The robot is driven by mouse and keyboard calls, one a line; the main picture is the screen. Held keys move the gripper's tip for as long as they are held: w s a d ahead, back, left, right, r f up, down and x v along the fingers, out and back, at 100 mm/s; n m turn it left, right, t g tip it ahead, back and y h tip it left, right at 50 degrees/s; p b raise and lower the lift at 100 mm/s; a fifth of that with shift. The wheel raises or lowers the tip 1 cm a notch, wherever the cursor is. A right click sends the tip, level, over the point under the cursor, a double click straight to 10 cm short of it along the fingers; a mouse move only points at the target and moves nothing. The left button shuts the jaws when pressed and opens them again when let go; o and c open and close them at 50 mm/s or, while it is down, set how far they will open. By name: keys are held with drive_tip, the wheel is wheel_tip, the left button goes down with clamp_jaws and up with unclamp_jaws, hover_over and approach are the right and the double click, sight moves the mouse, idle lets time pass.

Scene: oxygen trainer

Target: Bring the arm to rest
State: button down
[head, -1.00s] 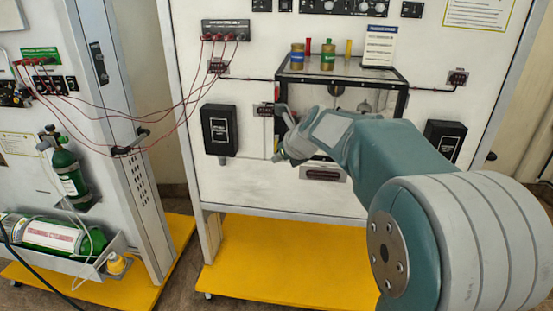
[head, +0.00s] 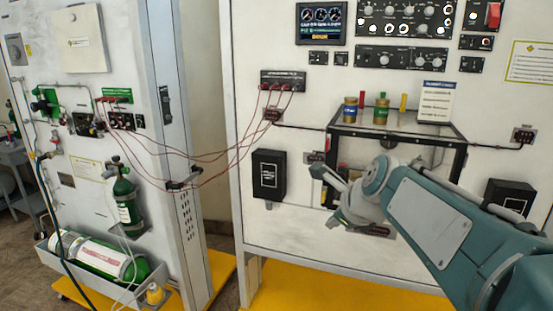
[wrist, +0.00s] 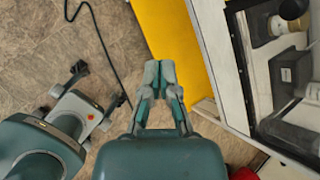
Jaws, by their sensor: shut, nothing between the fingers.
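My arm reaches in from the lower right of the head view, and my gripper (head: 322,175) is in front of the right white panel (head: 290,225), at the lower left of the glass-fronted case (head: 440,157). In the wrist view my gripper (wrist: 159,74) has its fingertips together with nothing between them. It hangs above the floor (wrist: 115,30) and the edge of the yellow base (wrist: 175,25). How far the fingers are from the panel is hard to tell in the head view.
Bottles (head: 381,111) and a sign (head: 436,103) stand on the case. Black boxes (head: 269,175) flank it on the panel. Red wires (head: 225,165) run across the gap to the left trainer, which holds green cylinders (head: 125,205). A black cable (wrist: 100,40) crosses open floor.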

drive_tip(key=s+f+n+g+h, duration=0.1)
drive_tip(key=s+f+n, duration=0.3)
drive_tip(key=s+n, duration=0.7)
drive_tip(key=s+f+n+g+h, duration=0.1)
drive_tip(key=s+f+n, duration=0.4)
drive_tip(key=s+n, duration=0.6)
drive_tip(key=n, duration=0.3)
drive_tip(key=shift+s+d+f+h, duration=0.15)
drive_tip(key=shift+d+f+h, duration=0.1)
drive_tip(key=shift+d+h, duration=0.15)
